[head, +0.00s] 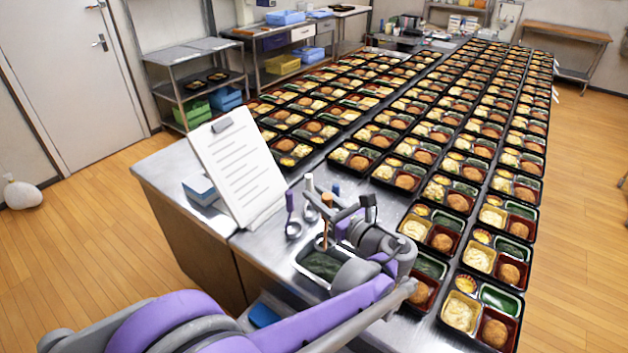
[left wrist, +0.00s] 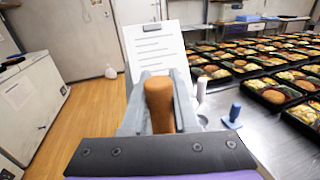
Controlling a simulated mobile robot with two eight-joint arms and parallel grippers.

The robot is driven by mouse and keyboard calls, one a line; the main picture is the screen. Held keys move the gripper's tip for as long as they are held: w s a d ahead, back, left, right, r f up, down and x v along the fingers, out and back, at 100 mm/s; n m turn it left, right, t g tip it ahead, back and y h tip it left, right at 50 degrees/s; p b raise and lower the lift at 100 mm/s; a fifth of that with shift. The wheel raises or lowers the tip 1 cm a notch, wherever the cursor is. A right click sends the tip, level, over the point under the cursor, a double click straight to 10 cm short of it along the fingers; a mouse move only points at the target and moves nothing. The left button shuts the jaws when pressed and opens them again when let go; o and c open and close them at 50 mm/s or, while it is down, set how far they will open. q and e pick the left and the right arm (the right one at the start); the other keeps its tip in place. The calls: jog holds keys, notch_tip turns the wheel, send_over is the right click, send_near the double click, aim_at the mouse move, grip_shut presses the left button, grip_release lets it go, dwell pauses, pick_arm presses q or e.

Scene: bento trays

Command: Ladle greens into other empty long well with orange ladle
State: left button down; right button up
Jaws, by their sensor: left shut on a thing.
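My left gripper (head: 332,212) is shut on the upright orange ladle handle (head: 325,230). In the left wrist view the orange handle (left wrist: 160,105) stands between the fingers. The ladle's bowl is hidden; the handle runs down toward the steel pan of dark greens (head: 322,264), which my arm partly covers. The nearest bento tray (head: 462,339) at the right front has a long well (head: 502,299) that looks green. The tray to its left (head: 412,310) is partly behind my arm; its long well (head: 430,265) looks dark green. My right gripper is not in view.
A clipboard (head: 238,165) stands upright behind the pan, beside a blue-and-white box (head: 200,189). A purple-handled ladle (head: 292,228) and other utensils stand close to the orange handle. Rows of filled bento trays cover the table toward the back, leaving little free room.

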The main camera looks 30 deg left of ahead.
pick_arm(q)
notch_tip(320, 180, down, 11)
jog(key=b, duration=0.7)
jog(key=shift+w+a+r, duration=0.15)
jog(key=shift+w+r, duration=0.05)
jog(key=shift+w, duration=0.05)
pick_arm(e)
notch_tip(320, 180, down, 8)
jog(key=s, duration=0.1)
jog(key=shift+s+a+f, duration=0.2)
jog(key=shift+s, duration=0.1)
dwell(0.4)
pick_arm(q)
notch_tip(320, 180, up, 9)
jog(key=p, duration=0.5)
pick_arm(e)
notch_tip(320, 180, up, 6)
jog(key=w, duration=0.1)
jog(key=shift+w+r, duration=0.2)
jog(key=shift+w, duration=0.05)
